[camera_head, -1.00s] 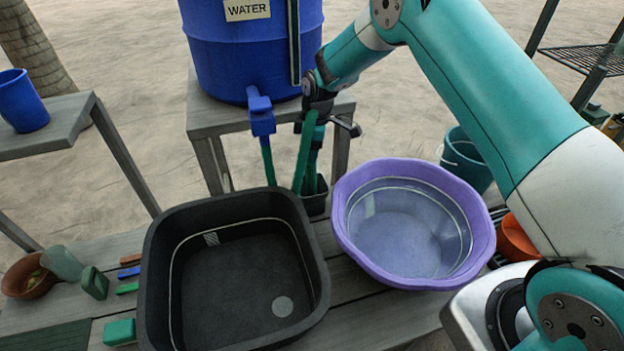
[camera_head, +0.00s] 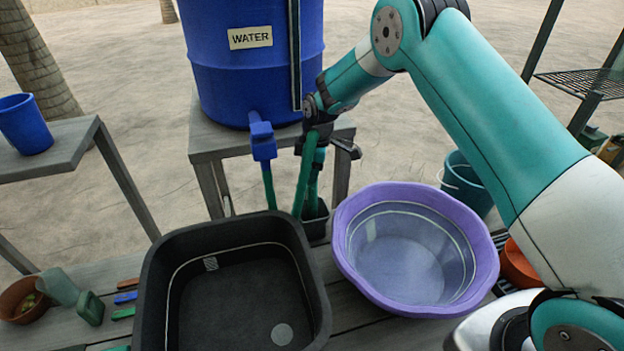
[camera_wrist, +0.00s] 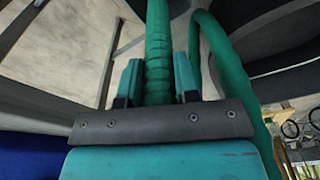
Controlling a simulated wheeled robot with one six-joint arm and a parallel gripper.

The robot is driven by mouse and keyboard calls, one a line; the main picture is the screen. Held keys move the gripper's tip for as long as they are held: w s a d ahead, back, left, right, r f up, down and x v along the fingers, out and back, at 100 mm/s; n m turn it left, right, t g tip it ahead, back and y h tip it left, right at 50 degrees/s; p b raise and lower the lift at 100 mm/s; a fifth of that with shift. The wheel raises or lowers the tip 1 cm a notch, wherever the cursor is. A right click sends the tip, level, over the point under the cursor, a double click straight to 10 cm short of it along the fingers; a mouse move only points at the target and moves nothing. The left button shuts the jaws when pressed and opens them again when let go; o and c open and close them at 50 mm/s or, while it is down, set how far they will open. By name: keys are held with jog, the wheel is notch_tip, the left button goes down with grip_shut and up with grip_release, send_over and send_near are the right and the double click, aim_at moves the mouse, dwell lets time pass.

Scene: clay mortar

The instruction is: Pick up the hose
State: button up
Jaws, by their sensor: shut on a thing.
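The green hose (camera_head: 305,178) hangs below my gripper (camera_head: 318,128) in the head view, its lower part reaching down by a small dark holder behind the tubs. In the wrist view the ribbed hose (camera_wrist: 158,50) runs between the two green fingers of my gripper (camera_wrist: 158,80), which are shut on it. Another green length of hose (camera_wrist: 222,60) curves past on the right. In the head view the fingertips are small and partly hidden by the wrist. A further green piece (camera_head: 268,188) hangs from the blue tap (camera_head: 262,140).
A blue water barrel (camera_head: 252,85) stands on a grey stand (camera_head: 205,145) just behind my gripper. A black square tub (camera_head: 150,300) and a purple basin (camera_head: 345,262) are in front. A small dark holder (camera_head: 316,228) sits between them. A teal bucket (camera_head: 463,180) stands at right.

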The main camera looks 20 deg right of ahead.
notch_tip(320, 180, up, 29)
jog(key=p, duration=0.5)
jog(key=shift+f, duration=0.1)
dwell(1.2)
jog(key=s+a+f+g+y+b, duration=0.1)
jog(key=s+a+f, duration=0.2)
jog(key=f, duration=0.7)
jog(key=s+a+f+g+y+b, duration=0.1)
jog(key=s+a+f, duration=0.3)
jog(key=f, duration=0.6)
jog(key=s+a+f+g+y+b, duration=0.1)
jog(key=s+a+f+y, duration=0.2)
jog(key=f, duration=0.8)
jog(key=s, duration=0.2)
jog(key=shift+s+a, duration=0.25)
jog(key=shift+s, duration=0.1)
